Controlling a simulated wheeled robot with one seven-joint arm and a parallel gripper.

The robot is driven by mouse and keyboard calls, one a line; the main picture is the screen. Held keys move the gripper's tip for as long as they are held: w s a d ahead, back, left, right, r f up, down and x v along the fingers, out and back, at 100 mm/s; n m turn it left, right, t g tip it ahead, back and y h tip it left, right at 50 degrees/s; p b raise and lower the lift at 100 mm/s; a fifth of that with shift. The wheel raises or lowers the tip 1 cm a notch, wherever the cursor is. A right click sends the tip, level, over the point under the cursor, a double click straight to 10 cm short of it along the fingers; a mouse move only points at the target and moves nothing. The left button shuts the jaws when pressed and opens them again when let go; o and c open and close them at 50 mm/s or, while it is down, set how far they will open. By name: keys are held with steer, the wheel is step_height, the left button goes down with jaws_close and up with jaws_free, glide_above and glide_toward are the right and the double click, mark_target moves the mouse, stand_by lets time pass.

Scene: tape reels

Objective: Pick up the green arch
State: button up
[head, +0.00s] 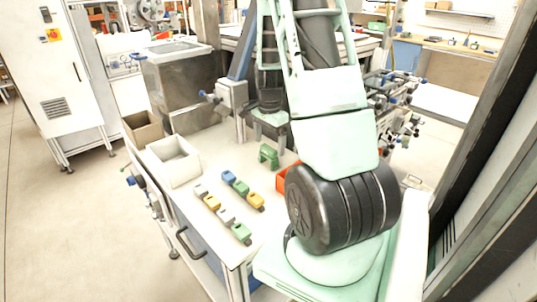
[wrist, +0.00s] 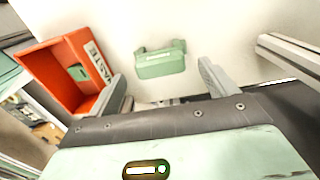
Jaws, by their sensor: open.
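The green arch (head: 269,155) stands on the white worktop, just below my gripper in the head view. In the wrist view the green arch (wrist: 161,64) lies ahead of my open gripper (wrist: 162,76), roughly centred between the two fingers. The fingers are apart and hold nothing. I see no contact between them and the arch. In the head view my gripper (head: 268,122) is partly hidden by my arm.
A red bin marked WASTE (wrist: 98,98) stands left of the arch in the wrist view, with a green piece inside. Several small coloured blocks (head: 212,203) sit in two rows. A white tray (head: 182,176) and a tan box (head: 142,130) stand at the worktop's left.

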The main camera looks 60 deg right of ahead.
mark_target(268, 148)
steer(key=shift+w+a+f+p, duration=0.15)
steer(key=shift+f+p, duration=0.25)
steer(key=shift+f, duration=0.9)
steer(key=shift+a+f+p, duration=0.1)
steer(key=shift+f+p, duration=0.25)
steer(key=shift+f, duration=0.95)
steer(key=c, duration=1.2)
